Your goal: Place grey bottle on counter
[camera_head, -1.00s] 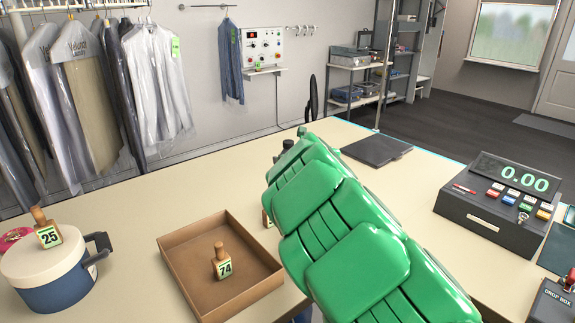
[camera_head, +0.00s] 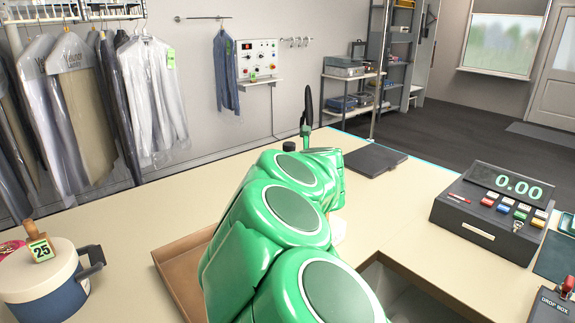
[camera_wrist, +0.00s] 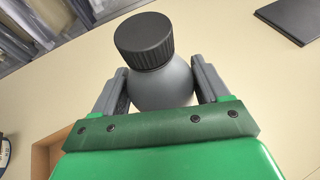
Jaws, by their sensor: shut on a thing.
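The grey bottle (camera_wrist: 165,85) with a ribbed black cap stands between my gripper's two dark fingers in the wrist view. My gripper (camera_wrist: 160,73) is shut on its body, below the cap. In the head view my green arm hides most of the bottle; a dark cap (camera_head: 289,146) shows just past the arm. The beige counter (camera_head: 400,190) lies around and beneath it. I cannot tell whether the bottle's base touches the counter.
A brown tray (camera_head: 168,262) is partly hidden by my arm. A blue-and-white pot (camera_head: 50,290) with tag 25 stands at left. A dark flat pad (camera_head: 374,160) lies beyond my arm, and a cash register (camera_head: 490,212) stands at right. Counter between pad and register is clear.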

